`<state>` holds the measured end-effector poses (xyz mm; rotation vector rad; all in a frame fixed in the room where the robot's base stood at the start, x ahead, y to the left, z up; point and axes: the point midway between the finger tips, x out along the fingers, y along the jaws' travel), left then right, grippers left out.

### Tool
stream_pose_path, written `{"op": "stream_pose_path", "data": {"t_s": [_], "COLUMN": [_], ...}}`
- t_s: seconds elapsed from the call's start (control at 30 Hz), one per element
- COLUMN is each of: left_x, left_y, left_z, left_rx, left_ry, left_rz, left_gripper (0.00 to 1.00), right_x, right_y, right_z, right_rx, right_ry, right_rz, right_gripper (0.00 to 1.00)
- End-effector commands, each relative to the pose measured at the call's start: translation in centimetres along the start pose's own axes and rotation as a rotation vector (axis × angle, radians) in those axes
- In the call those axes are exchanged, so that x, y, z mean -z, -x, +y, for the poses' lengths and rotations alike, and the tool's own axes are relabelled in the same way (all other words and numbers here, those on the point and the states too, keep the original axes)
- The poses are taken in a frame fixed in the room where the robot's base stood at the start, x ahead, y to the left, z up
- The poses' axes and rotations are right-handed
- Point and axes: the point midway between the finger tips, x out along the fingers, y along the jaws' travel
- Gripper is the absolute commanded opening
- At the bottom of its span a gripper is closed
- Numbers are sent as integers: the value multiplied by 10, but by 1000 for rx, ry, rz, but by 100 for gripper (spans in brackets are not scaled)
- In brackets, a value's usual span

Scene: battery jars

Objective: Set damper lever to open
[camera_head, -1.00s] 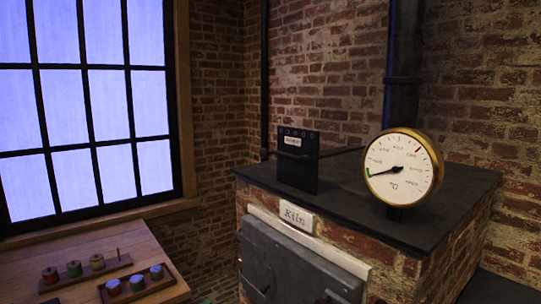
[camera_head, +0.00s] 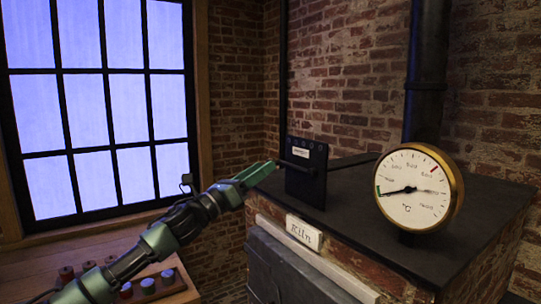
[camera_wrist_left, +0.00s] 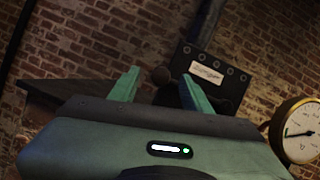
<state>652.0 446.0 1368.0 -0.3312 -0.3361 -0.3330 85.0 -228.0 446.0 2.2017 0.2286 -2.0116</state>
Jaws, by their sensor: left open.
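The damper panel (camera_head: 308,183) is a black upright plate with a pale label and a row of small holes, standing on the kiln top. The dark damper lever (camera_head: 295,166) runs across it and sticks out to the left. My left gripper (camera_head: 271,165) is at the lever's left end. The panel (camera_wrist_left: 228,78) stands just beyond the right finger. My right gripper is out of view.
A round brass-rimmed gauge (camera_head: 413,190) stands right of the panel, before a dark pipe (camera_head: 427,75). The brick kiln has a dark top (camera_head: 350,215) and a "Kiln" sign (camera_head: 304,232). Several coloured spools or jars stand on the wooden table (camera_head: 30,262) at lower left.

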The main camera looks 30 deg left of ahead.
Motion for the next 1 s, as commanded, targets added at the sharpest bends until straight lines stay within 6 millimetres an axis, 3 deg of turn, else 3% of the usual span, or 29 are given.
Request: {"op": "stream_pose_path", "data": {"t_s": [0.03, 0.3, 0.63, 0.67, 0.8, 1.0], "left_x": [-7, -2, 1, 1, 1, 2], "left_y": [-10, -37, -39, -39, -39, -39], "left_z": [-2, -1, 0, 0, 0, -1], "left_rx": [1, 0, 0, 0, 0, 1], "left_ry": [3, 2, 1, 1, 1, 1], "left_rz": [-4, -1, 2, 1, 2, 3], "left_gripper": [48, 48, 48, 43, 4, 0], "right_x": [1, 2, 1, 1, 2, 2], "right_y": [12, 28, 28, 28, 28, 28], "right_z": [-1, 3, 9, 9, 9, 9], "right_rx": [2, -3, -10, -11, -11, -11], "right_ry": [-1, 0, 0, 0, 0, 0], "right_rz": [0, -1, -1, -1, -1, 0], "right_gripper": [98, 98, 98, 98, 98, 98]}}
